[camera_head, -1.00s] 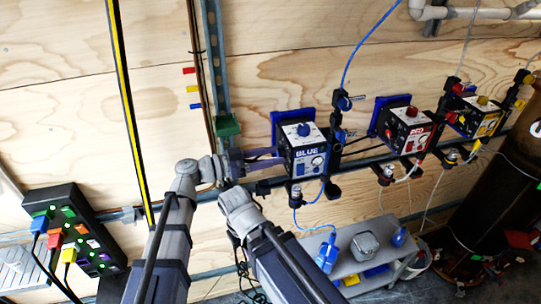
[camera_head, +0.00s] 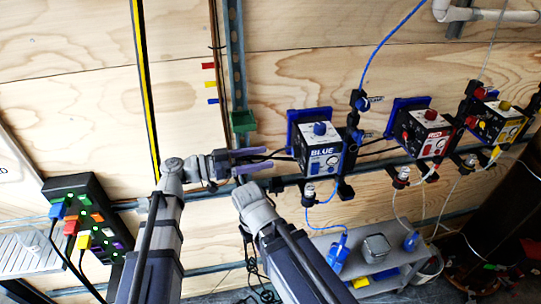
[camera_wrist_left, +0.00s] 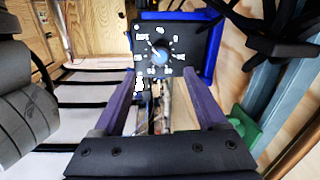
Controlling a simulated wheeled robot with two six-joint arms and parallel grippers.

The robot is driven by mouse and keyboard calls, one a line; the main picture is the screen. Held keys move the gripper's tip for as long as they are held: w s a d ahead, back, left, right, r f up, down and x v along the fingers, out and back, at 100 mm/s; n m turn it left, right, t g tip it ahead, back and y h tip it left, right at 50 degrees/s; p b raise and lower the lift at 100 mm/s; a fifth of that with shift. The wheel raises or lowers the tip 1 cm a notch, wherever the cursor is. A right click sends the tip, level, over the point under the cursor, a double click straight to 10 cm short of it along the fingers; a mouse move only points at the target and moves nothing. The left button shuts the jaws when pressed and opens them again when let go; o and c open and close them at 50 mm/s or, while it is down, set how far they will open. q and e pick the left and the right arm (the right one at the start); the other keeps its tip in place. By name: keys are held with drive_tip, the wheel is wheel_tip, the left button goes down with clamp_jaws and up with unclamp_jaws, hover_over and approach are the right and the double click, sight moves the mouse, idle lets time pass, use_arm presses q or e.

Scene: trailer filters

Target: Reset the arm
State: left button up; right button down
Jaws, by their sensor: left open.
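My left gripper (camera_head: 268,160) comes in from the left in the head view. Its purple fingers are spread and empty, pointing right toward the blue-labelled control box (camera_head: 319,150), with a small gap to it. In the left wrist view, the same box (camera_wrist_left: 188,42) shows its dial (camera_wrist_left: 159,54) beyond and between the two fingers (camera_wrist_left: 166,85). My right arm (camera_head: 255,208) reaches up from the bottom centre, its wrist just below the left gripper. The right gripper itself cannot be made out.
Red (camera_head: 427,133) and yellow (camera_head: 496,122) control boxes sit further right along the rail. A socket block (camera_head: 88,215) with coloured plugs is at the left. A grey cart (camera_head: 345,262) stands below. Hoses and cables hang around the boxes. Bare plywood wall lies above.

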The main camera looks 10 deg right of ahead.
use_arm(q)
drive_tip(key=shift+a, duration=0.2)
idle(0.3)
drive_tip(key=s+a+f+n+y, duration=0.2)
drive_tip(key=a+f+n+y, duration=0.25)
drive_tip(key=f, duration=0.35)
drive_tip(key=s+a+f+n+y, duration=0.25)
drive_tip(key=a+f+y, duration=0.2)
drive_tip(key=f, duration=0.35)
drive_tip(key=s+a+f+n+y, duration=0.2)
drive_tip(key=a+f+n+y, duration=0.15)
drive_tip(key=a, duration=0.45)
drive_tip(key=s+a+f+n+y, duration=0.2)
drive_tip(key=a+n+y, duration=0.3)
drive_tip(key=a, duration=0.3)
drive_tip(key=s+d+r+m+g+y+p, duration=0.1)
drive_tip(key=s+d, duration=0.4)
drive_tip(key=d, duration=0.6)
drive_tip(key=shift+s+d+r+m+g+p, duration=0.2)
drive_tip(key=shift+r+m+g+p, duration=0.25)
drive_tip(key=shift+m, duration=0.8)
drive_tip(key=shift+y, duration=0.25)
